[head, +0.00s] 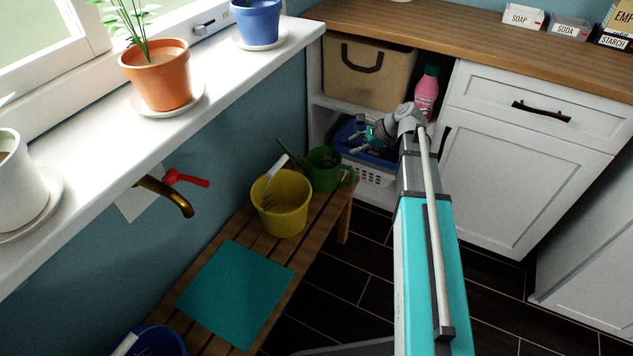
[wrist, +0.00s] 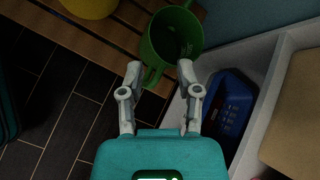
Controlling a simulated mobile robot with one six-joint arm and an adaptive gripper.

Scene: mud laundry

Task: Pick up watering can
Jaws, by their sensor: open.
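The green watering can (head: 326,168) stands on the far end of the wooden slatted bench (head: 222,256), with its long spout pointing back left and its handle toward the right. In the wrist view the green can (wrist: 172,40) is just beyond the fingertips, with its handle between or just below them. My gripper (wrist: 160,70) is open and empty. In the head view my gripper (head: 364,136) is right of the can and above its height; its fingers look small and partly blend with the shelf behind.
A yellow bucket (head: 281,205) stands close beside the can. A teal mat (head: 236,293) lies on the bench. The shelf unit (head: 316,75) at right holds a blue container (wrist: 236,104), a white basket (head: 376,184) and a pink bottle (head: 427,95). A brass tap (head: 166,194) juts from the wall.

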